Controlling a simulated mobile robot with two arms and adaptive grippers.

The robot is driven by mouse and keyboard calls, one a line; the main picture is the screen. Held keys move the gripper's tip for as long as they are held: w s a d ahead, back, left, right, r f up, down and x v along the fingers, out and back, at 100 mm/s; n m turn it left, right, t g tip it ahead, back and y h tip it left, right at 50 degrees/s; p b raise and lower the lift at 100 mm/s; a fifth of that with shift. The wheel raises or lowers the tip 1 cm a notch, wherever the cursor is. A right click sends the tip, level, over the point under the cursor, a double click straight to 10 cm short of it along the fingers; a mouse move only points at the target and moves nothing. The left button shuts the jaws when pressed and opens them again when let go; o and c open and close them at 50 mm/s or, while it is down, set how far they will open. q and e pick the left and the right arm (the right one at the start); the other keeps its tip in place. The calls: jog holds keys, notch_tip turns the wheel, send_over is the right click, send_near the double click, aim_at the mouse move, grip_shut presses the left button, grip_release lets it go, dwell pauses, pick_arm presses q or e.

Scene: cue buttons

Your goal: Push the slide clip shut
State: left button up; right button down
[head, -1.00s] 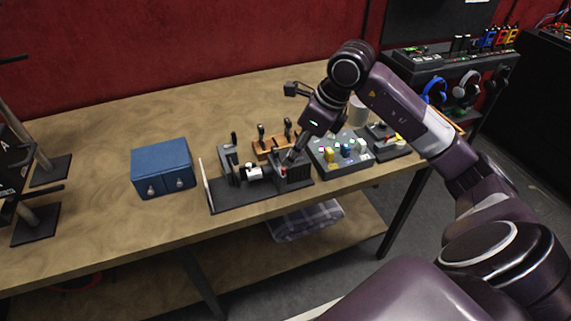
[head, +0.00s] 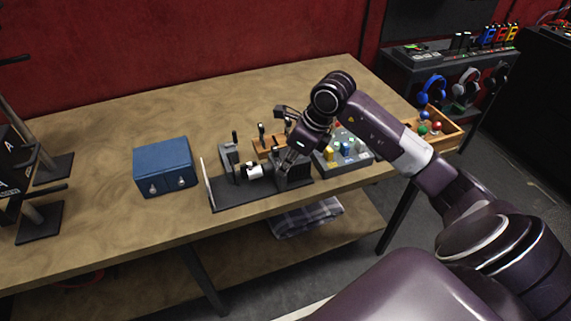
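A dark fixture with a flat black base (head: 236,194) stands near the front edge of the workbench. It carries upright dark blocks and a white and black cylindrical part (head: 255,171) between them. The slide clip is too small to make out for certain. My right gripper (head: 285,160) points down at the right-hand block (head: 296,172) of this fixture, close to it or touching it. Its fingers are small and dark against the block, so I cannot tell whether they are open or shut. My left gripper is not in view.
A blue two-door box (head: 163,167) stands left of the fixture. A wooden tool holder (head: 267,146) is just behind it. A grey panel with coloured buttons (head: 346,151) is to the right, partly behind my arm. The bench's back left is clear.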

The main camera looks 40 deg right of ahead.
jog(key=shift+w, duration=0.1)
dwell(0.3)
jog(key=shift+w+d+b, duration=0.2)
jog(key=shift+w+b, duration=0.35)
jog(key=shift+b, duration=0.05)
jog(key=shift+w, duration=0.2)
jog(key=shift+r, duration=0.1)
jog(key=c, duration=2)
grip_release()
jog(key=shift+w, duration=0.1)
jog(key=shift+c, duration=0.2)
